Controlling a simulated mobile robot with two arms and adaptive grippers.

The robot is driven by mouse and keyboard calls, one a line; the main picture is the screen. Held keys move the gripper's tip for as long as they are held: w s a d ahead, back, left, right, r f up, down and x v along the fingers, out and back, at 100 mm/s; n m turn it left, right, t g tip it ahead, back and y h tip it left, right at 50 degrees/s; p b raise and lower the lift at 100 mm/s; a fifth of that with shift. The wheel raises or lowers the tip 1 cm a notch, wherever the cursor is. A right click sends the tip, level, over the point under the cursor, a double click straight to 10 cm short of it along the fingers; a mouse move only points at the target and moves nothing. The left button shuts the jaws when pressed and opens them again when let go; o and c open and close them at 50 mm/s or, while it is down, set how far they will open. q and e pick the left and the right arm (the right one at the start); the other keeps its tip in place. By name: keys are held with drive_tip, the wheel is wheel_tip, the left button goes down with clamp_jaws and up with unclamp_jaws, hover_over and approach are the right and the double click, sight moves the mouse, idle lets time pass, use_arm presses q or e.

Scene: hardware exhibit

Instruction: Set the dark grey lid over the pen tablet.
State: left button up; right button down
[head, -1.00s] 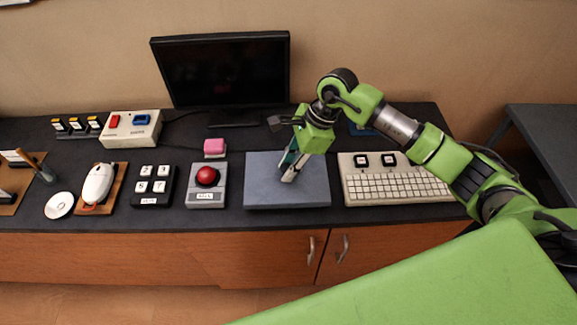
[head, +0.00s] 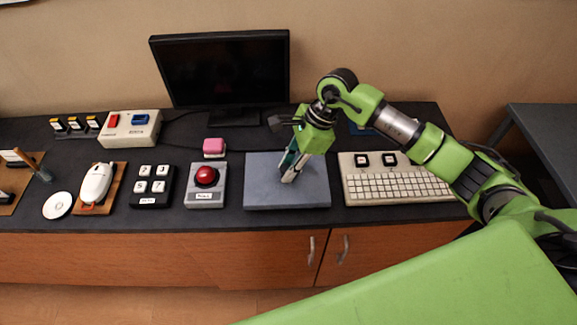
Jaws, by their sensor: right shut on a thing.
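The dark grey lid (head: 262,185) is a flat grey-blue slab on the counter, between the red-button box and the keyboard. My right gripper (head: 290,174) points down onto the lid's upper right part and is shut on it; the exact grip point is hard to make out. The pen tablet is not visible; whether it lies under the lid cannot be seen. My left gripper is not in view.
A red-button box (head: 206,192) stands just left of the lid, and a keyboard (head: 395,185) just right. A pink block (head: 214,147) and a monitor (head: 222,70) are behind. The counter's front edge (head: 230,226) is close to the lid.

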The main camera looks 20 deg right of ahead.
drive_tip(key=shift+f+b, duration=0.7)
drive_tip(key=shift+f, duration=0.05)
drive_tip(key=c, duration=1.7)
unclamp_jaws()
drive_tip(key=o, duration=0.5)
drive_tip(key=shift+c, duration=0.2)
drive_tip(key=shift+r, duration=0.15)
drive_tip(key=shift+r+p, duration=1.7)
drive_tip(key=shift+r, duration=1.75)
